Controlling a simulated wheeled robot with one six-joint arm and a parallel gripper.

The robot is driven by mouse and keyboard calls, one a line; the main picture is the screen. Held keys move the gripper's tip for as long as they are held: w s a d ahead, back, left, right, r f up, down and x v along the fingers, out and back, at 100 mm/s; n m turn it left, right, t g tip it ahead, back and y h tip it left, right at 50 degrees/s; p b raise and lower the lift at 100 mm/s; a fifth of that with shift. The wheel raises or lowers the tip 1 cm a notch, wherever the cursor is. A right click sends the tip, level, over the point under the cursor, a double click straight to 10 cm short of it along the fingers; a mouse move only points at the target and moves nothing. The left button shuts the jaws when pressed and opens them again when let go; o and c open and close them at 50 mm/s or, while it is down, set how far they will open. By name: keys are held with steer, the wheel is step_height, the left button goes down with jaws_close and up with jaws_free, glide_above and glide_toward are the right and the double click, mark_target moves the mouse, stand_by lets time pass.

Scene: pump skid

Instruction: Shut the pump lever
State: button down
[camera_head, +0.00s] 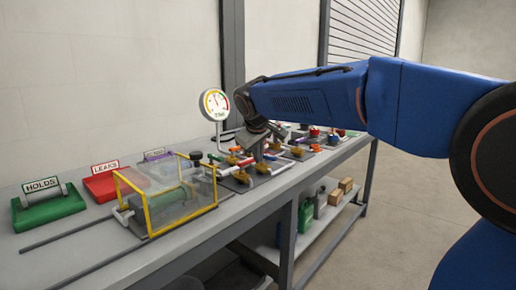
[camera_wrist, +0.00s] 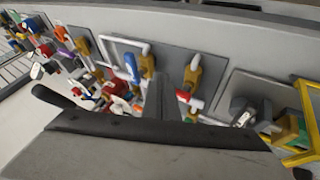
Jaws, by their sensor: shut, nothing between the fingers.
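Several brass valves with coloured levers stand in a row on the bench; I cannot tell which one is the pump lever. My gripper is shut and empty, pointing down close over the valves. In the wrist view its fingers (camera_wrist: 160,97) are between a blue lever (camera_wrist: 131,67) and a red lever (camera_wrist: 183,96). Contact cannot be made out. My gripper hides part of the row.
A round gauge (camera_head: 214,104) stands behind the valves. A clear box with a yellow frame (camera_head: 148,213) is to the left, near green HOLDS (camera_head: 47,210) and red LEAKS (camera_head: 100,187) trays. Bottles and cartons sit on the lower shelf (camera_head: 312,240). The bench's front-left surface is mostly clear.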

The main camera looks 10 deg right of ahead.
mark_target(271, 157)
steer(key=shift+w+d+f, duration=0.4)
steer(key=shift+w+d, duration=0.15)
steer(key=shift+w, duration=0.05)
steer(key=shift+w+d+f, duration=0.4)
steer(key=shift+w+d, duration=0.75)
steer(key=shift+d, duration=0.1)
steer(key=shift+d+n+y, duration=0.35)
steer(key=shift+n+y, duration=0.05)
steer(key=shift+n, duration=0.2)
steer(key=shift+w+d+n+y, duration=0.2)
steer(key=shift+d+n+y, duration=0.75)
steer(key=shift+n, duration=0.55)
steer(key=w+d+n+g+y, duration=0.1)
steer(key=n+y, duration=0.1)
steer(key=n, duration=0.1)
steer(key=w+d+n+g+y, duration=0.1)
steer(key=n, duration=0.3)
steer(key=w+d+n+g+y, duration=0.1)
steer(key=w+n+y, duration=0.1)
steer(key=n, duration=0.2)
steer(key=shift+d+g+y, duration=0.25)
steer(key=shift+g+y, duration=0.05)
steer(key=shift+y, duration=0.05)
steer(key=shift+s, duration=0.15)
steer(key=shift+a, duration=0.25)
